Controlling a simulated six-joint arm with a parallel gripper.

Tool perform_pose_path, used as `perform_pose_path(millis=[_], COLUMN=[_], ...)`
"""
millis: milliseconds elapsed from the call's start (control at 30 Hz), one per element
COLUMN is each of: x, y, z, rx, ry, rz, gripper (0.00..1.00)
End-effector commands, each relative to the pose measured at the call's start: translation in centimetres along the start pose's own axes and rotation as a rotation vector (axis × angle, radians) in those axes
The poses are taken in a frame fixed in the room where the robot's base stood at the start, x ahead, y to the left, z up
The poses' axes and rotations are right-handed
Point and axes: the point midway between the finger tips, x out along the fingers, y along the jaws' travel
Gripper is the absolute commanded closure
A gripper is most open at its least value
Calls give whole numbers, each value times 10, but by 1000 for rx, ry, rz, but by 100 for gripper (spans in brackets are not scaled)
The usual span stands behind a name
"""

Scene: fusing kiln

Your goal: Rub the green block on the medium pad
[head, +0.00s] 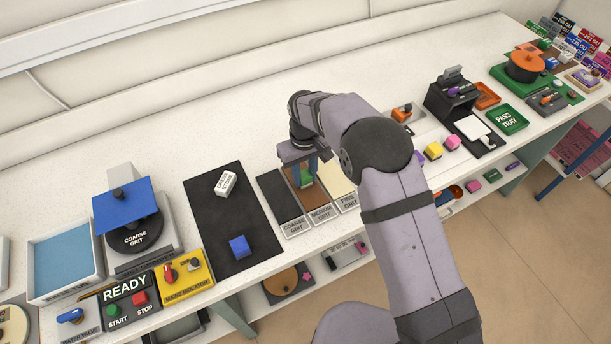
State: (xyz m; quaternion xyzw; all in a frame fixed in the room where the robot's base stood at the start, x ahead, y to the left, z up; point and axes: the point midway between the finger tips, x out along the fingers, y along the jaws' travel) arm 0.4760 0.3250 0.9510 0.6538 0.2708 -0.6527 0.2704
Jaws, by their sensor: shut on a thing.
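The pads lie side by side: a dark coarse grit pad (277,195), a brown medium grit pad (317,197) and a cream fine grit pad (339,178), each with a label at its front. My gripper (304,179) points down over the medium pad. It is shut on the green block (307,178), of which only a small part shows between the fingers. The block is at or just above the pad; I cannot tell whether they touch. My arm hides the area behind the pads.
Left of the pads, a black mat (211,208) holds a white block (226,184) and a blue block (239,247). A coarse grit grinder (128,222) and control boxes stand further left. Yellow (433,150) and pink (452,142) blocks and a green pass tray (508,119) are at right.

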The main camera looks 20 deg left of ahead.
Motion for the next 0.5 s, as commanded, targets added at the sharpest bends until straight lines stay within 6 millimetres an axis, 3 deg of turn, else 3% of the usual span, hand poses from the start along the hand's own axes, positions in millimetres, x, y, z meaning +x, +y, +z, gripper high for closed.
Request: perform_pose_path(millis=[500], x=[1], y=[0], z=[-20], rx=[0], ry=[0], rz=[0], gripper=[93])
